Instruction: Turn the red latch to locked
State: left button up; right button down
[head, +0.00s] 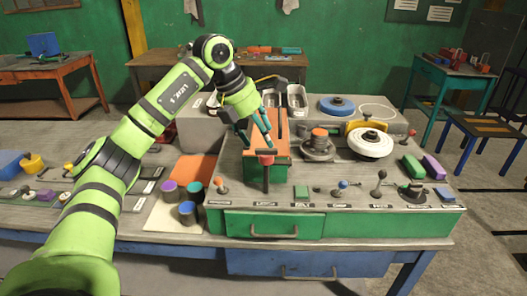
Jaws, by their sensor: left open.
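The red latch (266,160) shows as a small red piece with a dark stem hanging below it, at the front of an orange-topped green block (257,171) on the grey console. Its exact turn position is hard to read at this size. My left gripper (257,140) reaches in from the left and points down over the orange top, just behind and above the latch. Its teal fingers are apart with nothing seen between them. They appear clear of the latch, though the gap in depth is hard to judge. My right gripper is out of view.
Colored cups (188,210) stand to the left. A green drawer (290,225) is below. Purple (433,166) and green blocks lie at right.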

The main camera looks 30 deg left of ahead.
aim_at(263, 150)
pick_arm(q)
jog(key=shift+s+a+f+y, duration=0.2)
jog(key=shift+a+y, duration=0.1)
jog(key=shift+a, duration=0.3)
jog(key=p+x, duration=0.2)
jog(key=x, duration=0.3)
jog(key=shift+w+d+f, duration=0.25)
jog(key=shift+w+f, duration=0.05)
jog(key=shift+f, duration=0.3)
jog(key=shift+s+a, duration=0.1)
jog(key=c, duration=1.1)
